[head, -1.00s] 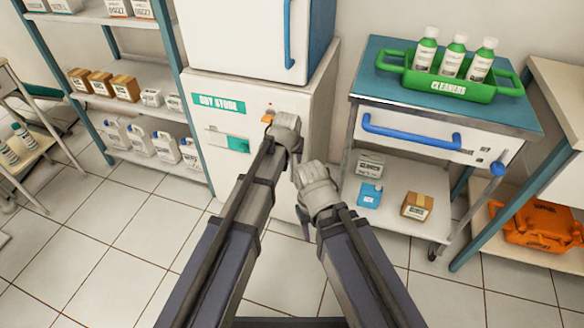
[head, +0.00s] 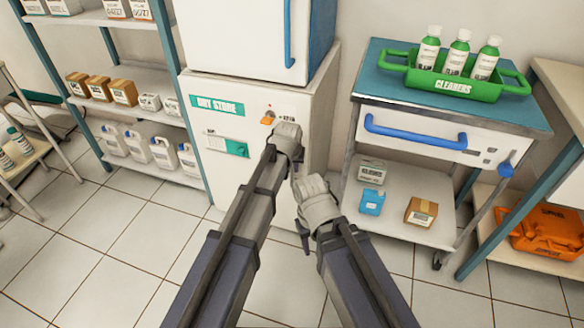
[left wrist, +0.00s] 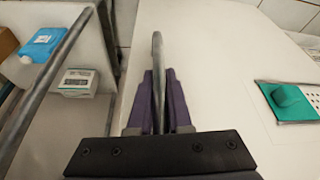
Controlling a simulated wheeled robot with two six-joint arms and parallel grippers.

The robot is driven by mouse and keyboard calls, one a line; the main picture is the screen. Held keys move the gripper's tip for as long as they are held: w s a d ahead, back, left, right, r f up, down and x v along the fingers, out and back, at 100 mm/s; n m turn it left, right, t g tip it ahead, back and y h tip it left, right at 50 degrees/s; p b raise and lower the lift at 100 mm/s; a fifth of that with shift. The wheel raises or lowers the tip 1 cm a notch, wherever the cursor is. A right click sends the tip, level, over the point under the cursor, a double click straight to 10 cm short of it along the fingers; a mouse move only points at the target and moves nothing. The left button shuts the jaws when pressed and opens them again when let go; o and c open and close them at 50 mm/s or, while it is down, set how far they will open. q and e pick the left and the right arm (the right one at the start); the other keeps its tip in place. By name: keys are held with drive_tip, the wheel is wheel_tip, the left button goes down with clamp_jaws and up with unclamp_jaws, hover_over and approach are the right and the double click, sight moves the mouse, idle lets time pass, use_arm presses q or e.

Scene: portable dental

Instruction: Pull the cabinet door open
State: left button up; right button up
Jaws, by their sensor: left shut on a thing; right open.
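The white cabinet (head: 232,172) with a teal label strip stands below a white and blue unit. My left gripper (head: 288,138) is at the right part of its front, below an orange knob (head: 268,117). In the left wrist view, the purple fingers (left wrist: 157,100) are shut on a thin grey handle (left wrist: 157,55) standing out from the white door (left wrist: 215,75). In the head view my gripper hides the handle, and I see no clear gap at the door. My right gripper (head: 303,188) is open and empty, lower and to the right.
A trolley (head: 445,190) with a blue handle (head: 415,135) stands close on the right, bearing a green tray (head: 455,88) of bottles. Shelving (head: 150,78) stands on the left. The tiled floor (head: 110,235) in front left is clear.

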use_arm(q)
clamp_jaws()
idle(0.6)
idle(0.3)
